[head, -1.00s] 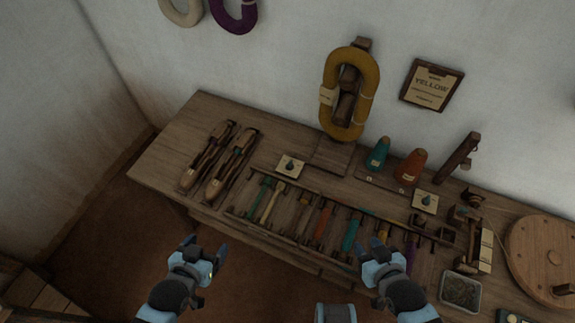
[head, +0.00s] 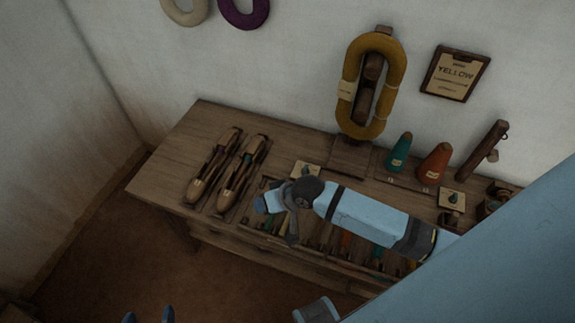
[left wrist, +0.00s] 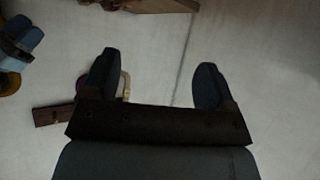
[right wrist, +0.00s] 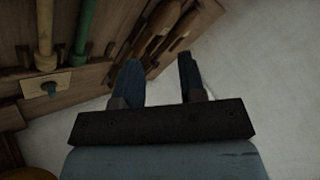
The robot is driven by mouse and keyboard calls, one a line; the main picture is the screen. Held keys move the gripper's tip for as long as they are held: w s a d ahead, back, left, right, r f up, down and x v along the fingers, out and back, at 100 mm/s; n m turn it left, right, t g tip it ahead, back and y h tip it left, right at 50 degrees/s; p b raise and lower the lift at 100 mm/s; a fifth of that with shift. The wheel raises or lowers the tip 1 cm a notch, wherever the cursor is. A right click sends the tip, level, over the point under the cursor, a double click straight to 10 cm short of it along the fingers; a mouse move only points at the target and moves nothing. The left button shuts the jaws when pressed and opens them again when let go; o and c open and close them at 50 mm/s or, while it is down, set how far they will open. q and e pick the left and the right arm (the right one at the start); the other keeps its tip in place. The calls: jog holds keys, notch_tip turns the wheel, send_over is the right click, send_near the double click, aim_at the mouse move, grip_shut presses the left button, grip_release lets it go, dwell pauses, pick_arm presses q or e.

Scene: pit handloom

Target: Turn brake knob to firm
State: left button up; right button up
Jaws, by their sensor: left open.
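Two small pale plates with dark knobs are on the bench (head: 160,180). One knob plate (head: 306,170) is near the middle, partly hidden by my right arm; the other knob plate (head: 452,199) is farther right. I cannot tell which is the brake knob or read its setting. A knob plate (right wrist: 47,87) also shows at the left of the right wrist view. My right gripper (right wrist: 158,72) is open and empty, reaching over the bench beside the middle plate. My left gripper (head: 148,316) is open and empty, low in front of the bench; its fingers show in the left wrist view (left wrist: 156,75).
Two wooden shuttles (head: 240,175) lie left of the middle plate. A yellow yarn hank (head: 345,110) hangs behind it. Teal (head: 399,152) and orange (head: 434,165) cones stand right. My right arm hides much of the tool rack. The bench's left end is clear.

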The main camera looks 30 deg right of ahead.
jog(key=w+d+f+m+g+h+b, duration=0.1)
jog(key=w+d+f+m+g+b, duration=0.15)
jog(key=w+d+b, duration=0.2)
jog(key=m+g+h+b, duration=0.4)
jog(key=m+b, duration=0.3)
jog(key=b, duration=0.2)
send_near(306, 168)
notch_tip(306, 168, down, 9)
jog(key=b, duration=0.3)
jog(key=shift+a+f, duration=0.15)
jog(key=shift+f, duration=0.05)
pick_arm(q)
notch_tip(306, 168, down, 10)
jog(key=d+h, duration=0.1)
jog(key=shift+w+d+t, duration=0.2)
jog(key=shift+d+t, duration=0.1)
jog(key=shift+t, duration=0.1)
pick_arm(e)
grip_shut()
